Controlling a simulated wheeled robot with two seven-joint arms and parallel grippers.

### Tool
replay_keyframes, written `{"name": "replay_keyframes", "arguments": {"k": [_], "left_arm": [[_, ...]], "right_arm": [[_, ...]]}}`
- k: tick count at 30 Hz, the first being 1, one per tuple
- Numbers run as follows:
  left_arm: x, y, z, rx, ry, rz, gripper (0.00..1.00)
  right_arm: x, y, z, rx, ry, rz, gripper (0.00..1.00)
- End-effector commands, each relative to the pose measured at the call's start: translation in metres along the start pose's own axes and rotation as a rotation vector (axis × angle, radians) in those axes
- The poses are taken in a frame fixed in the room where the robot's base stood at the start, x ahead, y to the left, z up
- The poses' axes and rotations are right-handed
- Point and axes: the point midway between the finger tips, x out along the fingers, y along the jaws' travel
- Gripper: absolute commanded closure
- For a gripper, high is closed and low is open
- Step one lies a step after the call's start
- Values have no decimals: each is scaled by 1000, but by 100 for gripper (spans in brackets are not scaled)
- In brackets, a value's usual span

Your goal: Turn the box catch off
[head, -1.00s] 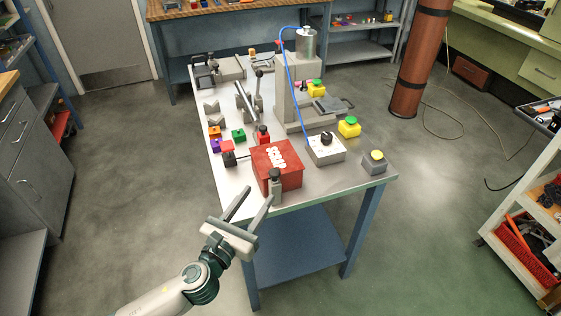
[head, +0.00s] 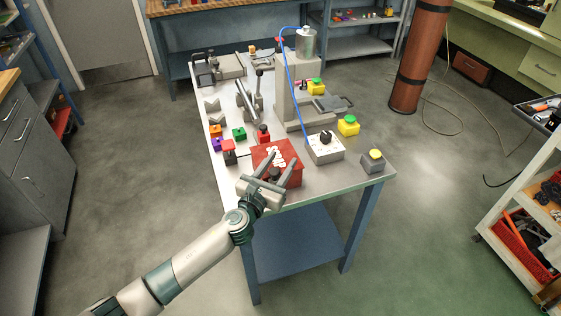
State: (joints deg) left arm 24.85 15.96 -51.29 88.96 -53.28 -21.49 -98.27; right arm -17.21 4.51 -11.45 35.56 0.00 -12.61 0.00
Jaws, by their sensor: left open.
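The red box (head: 262,149) with white marks on its lid sits at the near edge of the grey tabletop. Its catch (head: 275,173) shows a dark grey knob at the front of the box; its lower part is hidden behind my gripper. My left gripper (head: 276,165) is open in front of the box. Its two fingers point away from me, one on each side of the catch knob. Whether they touch the catch cannot be told. My right gripper is not in view.
A grey press (head: 293,95) stands behind.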

Motion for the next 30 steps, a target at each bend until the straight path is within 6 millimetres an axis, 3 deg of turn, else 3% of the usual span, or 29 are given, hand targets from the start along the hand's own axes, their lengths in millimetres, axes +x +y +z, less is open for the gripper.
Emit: {"name": "replay_keyframes", "arguments": {"k": [10, 15, 16, 30], "left_arm": [[3, 0, 0, 0, -1, 0, 56], [3, 0, 0, 0, 0, 0, 94], [2, 0, 0, 0, 0, 0, 96], [2, -1, -1, 4, -1, -65, 96]], "right_arm": [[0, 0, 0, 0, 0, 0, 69], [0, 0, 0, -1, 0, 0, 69], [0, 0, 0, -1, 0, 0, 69], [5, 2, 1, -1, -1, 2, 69]]}}
